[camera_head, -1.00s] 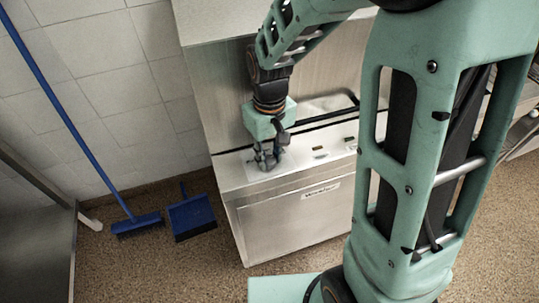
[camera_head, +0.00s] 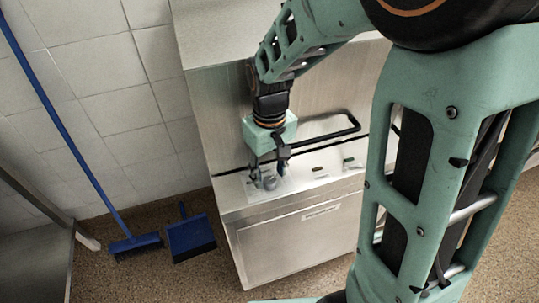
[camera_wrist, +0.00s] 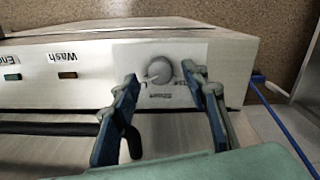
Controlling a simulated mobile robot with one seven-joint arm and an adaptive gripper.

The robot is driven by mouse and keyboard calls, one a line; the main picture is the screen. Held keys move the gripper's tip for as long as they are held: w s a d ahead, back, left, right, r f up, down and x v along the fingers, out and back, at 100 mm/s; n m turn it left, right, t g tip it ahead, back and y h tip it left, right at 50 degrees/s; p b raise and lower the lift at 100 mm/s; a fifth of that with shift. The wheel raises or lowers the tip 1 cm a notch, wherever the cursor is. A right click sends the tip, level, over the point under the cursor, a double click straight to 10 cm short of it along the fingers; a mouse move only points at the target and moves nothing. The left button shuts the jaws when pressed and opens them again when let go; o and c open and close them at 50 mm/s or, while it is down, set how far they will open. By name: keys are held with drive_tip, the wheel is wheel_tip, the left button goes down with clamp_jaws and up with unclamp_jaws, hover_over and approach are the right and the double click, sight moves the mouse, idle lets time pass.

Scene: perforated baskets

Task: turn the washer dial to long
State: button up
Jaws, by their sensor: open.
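The washer dial (camera_wrist: 160,71) is a round grey knob on a light label plate on the washer's panel. A pale mark shows at its left side in the wrist view; the small lettering around it is too blurred to read. The dial also shows in the head view (camera_head: 269,182), just below the fingers. My gripper (camera_head: 268,167) is open above the panel. In the wrist view, its two blue fingers (camera_wrist: 167,78) stand on either side of the dial, with space between them and the knob. Nothing is held.
The steel washer (camera_head: 295,245) has a "Wash" button (camera_wrist: 67,75) and a green button (camera_wrist: 12,77) beside the dial. A black bar handle (camera_head: 325,137) runs behind the panel. A blue broom (camera_head: 136,245) and dustpan (camera_head: 191,238) are on the floor at left.

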sight(270, 180)
wheel_tip(270, 180, up, 10)
idle(0.3)
